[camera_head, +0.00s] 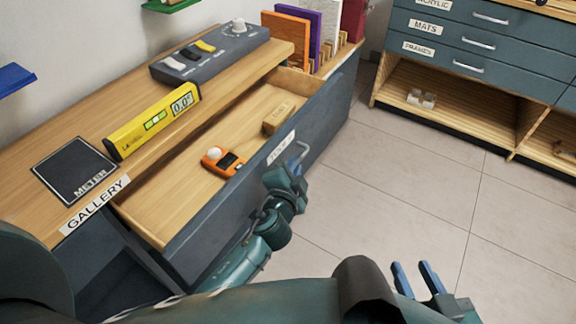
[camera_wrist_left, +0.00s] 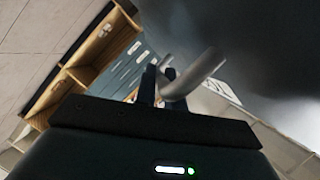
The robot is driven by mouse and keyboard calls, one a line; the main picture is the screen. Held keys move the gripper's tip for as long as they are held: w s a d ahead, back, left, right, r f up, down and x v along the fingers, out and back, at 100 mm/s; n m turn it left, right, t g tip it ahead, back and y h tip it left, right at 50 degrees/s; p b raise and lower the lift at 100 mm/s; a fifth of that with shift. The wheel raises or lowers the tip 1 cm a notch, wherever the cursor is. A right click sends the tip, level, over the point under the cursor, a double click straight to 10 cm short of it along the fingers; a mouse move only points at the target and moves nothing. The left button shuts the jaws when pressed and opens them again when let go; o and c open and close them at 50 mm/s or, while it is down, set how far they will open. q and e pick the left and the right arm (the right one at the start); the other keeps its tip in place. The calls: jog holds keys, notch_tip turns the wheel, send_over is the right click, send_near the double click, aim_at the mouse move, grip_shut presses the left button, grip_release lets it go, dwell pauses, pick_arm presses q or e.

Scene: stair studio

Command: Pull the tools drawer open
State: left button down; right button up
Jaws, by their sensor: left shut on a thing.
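The tools drawer (camera_head: 255,180) stands pulled far out of the bench in the head view, its inside showing. Its front is dark blue-grey, with a white label that is too small to read surely and a metal bar handle (camera_head: 303,152). My left gripper (camera_head: 290,170) is shut on the handle; in the left wrist view the handle (camera_wrist_left: 205,75) passes between its fingers (camera_wrist_left: 157,84). An orange device (camera_head: 222,161) and a small wooden block (camera_head: 279,118) lie in the drawer. My right gripper (camera_head: 418,279) is open and empty above the floor.
On the bench top (camera_head: 125,115) are a yellow level (camera_head: 152,121), a grey switch panel (camera_head: 208,52) and a black METER mat (camera_head: 74,171). A labelled drawer cabinet (camera_head: 480,45) stands at the back right. The tiled floor (camera_head: 410,180) between is clear.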

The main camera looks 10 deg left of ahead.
pick_arm(q)
jog(key=shift+d, duration=0.1)
jog(key=c, duration=1.5)
grip_release()
pick_arm(e)
jog(key=shift+a, duration=0.15)
jog(key=shift+s, duration=0.1)
